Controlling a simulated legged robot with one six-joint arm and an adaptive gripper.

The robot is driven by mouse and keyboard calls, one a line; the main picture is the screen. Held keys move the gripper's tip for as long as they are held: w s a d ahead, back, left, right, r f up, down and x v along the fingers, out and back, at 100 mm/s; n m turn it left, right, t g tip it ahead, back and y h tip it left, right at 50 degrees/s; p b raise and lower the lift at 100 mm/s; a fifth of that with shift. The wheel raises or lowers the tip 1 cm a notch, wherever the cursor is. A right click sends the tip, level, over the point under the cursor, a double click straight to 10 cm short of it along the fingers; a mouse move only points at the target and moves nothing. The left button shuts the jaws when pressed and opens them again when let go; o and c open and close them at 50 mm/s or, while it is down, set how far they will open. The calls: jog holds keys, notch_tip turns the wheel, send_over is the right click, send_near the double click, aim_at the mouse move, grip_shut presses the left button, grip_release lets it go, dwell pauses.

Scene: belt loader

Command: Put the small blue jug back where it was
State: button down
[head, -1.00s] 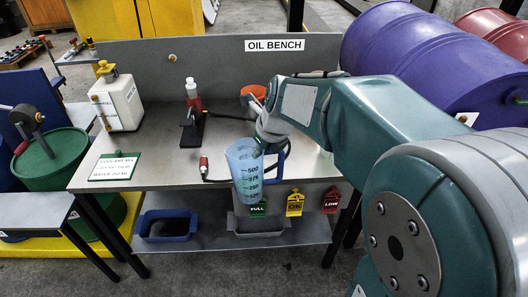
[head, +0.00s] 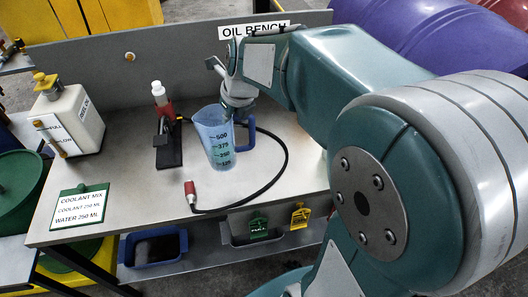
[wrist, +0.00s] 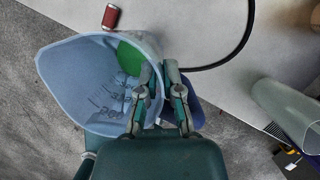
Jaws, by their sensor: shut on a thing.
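The small blue jug (head: 212,142) is translucent, with dark measure marks up to 500 and a blue handle at its right. In the head view it is over the front-middle of the bench, roughly upright; I cannot tell whether its base touches the top. My gripper (head: 238,112) is at the jug's handle side and is shut on it. In the wrist view the jug (wrist: 75,85) opens towards the camera, with my gripper (wrist: 160,85) at its right side. A green patch shows inside; I cannot tell what it is. The grey oil bench (head: 115,168) lies underneath.
A black cable with a red end (head: 190,188) curves beside the jug. A white can (head: 78,118) and a coolant mix card (head: 80,207) are farther left. A pale translucent cylinder (wrist: 285,108) shows in the wrist view.

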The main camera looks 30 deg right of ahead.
jog(key=d+f, duration=1.2)
jog(key=shift+w+d+f, duration=0.3)
jog(key=shift+d, duration=0.1)
jog(key=shift+f, duration=0.1)
jog(key=c, duration=0.8)
grip_release()
